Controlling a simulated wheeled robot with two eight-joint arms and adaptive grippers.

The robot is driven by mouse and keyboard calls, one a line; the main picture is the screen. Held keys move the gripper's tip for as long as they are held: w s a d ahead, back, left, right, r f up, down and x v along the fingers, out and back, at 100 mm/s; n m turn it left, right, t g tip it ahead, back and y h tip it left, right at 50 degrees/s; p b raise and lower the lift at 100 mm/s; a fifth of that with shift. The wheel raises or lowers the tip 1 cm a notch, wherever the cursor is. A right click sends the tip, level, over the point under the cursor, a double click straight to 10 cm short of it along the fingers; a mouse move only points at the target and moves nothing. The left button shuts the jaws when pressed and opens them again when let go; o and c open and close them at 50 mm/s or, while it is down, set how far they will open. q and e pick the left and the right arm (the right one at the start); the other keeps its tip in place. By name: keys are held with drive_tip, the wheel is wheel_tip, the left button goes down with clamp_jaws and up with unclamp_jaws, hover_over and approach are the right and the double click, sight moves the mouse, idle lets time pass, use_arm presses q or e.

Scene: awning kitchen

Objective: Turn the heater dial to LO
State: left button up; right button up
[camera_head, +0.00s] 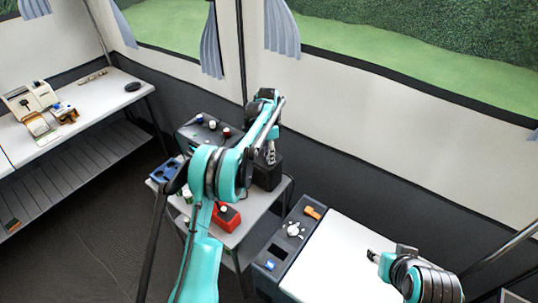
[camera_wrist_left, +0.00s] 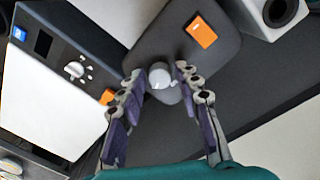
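A dark box (camera_head: 267,168) stands on the small grey table, largely under my left arm in the head view. In the left wrist view its face (camera_wrist_left: 228,52) carries a round pale knob (camera_wrist_left: 161,76) and an orange switch (camera_wrist_left: 200,31). My left gripper (camera_head: 271,154) is over this box. In the wrist view its fingers (camera_wrist_left: 159,73) are apart, one on each side of the knob, with small gaps seeming to remain. The knob's setting and any LO mark are not readable. My right gripper (camera_head: 377,258) is over the white top at lower right, its opening unclear.
A white-topped unit (camera_head: 350,255) beside the table has another white dial (camera_head: 293,230), an orange switch (camera_head: 313,212) and a blue button (camera_head: 270,265). A dark device with knobs (camera_head: 210,128) and a red box (camera_head: 227,217) share the small grey table (camera_head: 255,217).

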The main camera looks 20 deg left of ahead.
use_arm(q)
clamp_jaws()
drive_tip(key=n+p, duration=0.1)
drive_tip(key=n, duration=0.3)
drive_tip(key=shift+r+n+p, duration=0.1)
drive_tip(key=shift+n+p, duration=0.25)
drive_tip(key=shift+n, duration=0.05)
drive_tip(key=n, duration=0.4)
drive_tip(key=shift+s+n+t+p, duration=0.1)
drive_tip(key=shift+n+t+p, duration=0.2)
drive_tip(key=shift+p, duration=0.1)
drive_tip(key=n, duration=0.4)
drive_tip(key=shift+n, duration=0.3)
